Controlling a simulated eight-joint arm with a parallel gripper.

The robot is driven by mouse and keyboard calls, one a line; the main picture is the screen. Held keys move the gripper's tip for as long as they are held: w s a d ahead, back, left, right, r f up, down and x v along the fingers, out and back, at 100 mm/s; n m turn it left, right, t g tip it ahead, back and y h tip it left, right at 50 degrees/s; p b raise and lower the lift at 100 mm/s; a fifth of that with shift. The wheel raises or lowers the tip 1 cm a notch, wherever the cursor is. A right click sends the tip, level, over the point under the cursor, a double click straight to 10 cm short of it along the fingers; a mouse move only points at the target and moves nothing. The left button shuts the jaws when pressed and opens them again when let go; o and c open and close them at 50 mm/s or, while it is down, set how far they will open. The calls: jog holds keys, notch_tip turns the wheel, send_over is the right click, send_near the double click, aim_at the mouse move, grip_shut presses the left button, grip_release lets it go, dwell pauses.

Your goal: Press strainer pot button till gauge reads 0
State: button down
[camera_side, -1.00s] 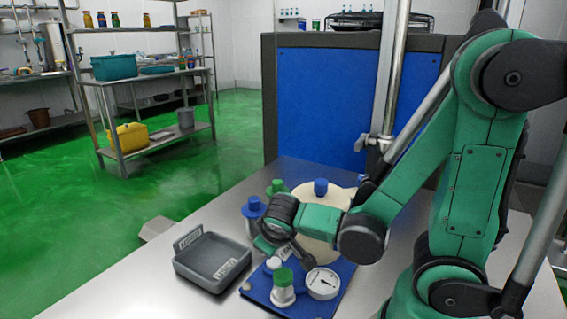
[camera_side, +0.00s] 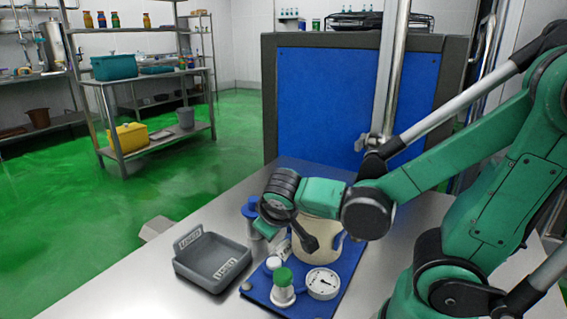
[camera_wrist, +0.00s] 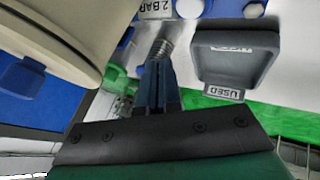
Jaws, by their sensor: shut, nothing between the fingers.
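The cream strainer pot (camera_side: 318,240) stands on a blue mat (camera_side: 262,290), partly hidden behind my forearm and wrist; its side fills the left of the wrist view (camera_wrist: 60,35). A round white gauge (camera_side: 323,283) lies face up in front of the pot; its needle is too small to read. My gripper (camera_wrist: 160,68) is shut and empty, pointing down beside the pot. I cannot make out the button for certain.
A grey tray (camera_side: 211,281) with labels, one reading "USED" in the wrist view, stands left of the mat. A green-capped white jar (camera_side: 283,292) stands beside the gauge. A blue-topped container (camera_side: 249,213) is behind my wrist. The steel table's front left is clear.

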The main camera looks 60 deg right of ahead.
jog(key=a+r+n+t+y, duration=0.1)
jog(key=a+r+t+y, duration=0.1)
jog(key=a+r+y, duration=0.2)
jog(key=shift+a+y, duration=0.8)
jog(key=shift+d+r, duration=0.1)
notch_tip(320, 180, up, 4)
jog(key=f+g, duration=0.1)
jog(key=g, duration=0.6)
send_over(274, 261)
jog(key=shift+r, duration=0.25)
jog(key=shift+f, duration=0.1)
notch_tip(274, 261, down, 14)
jog(key=shift+r, duration=0.1)
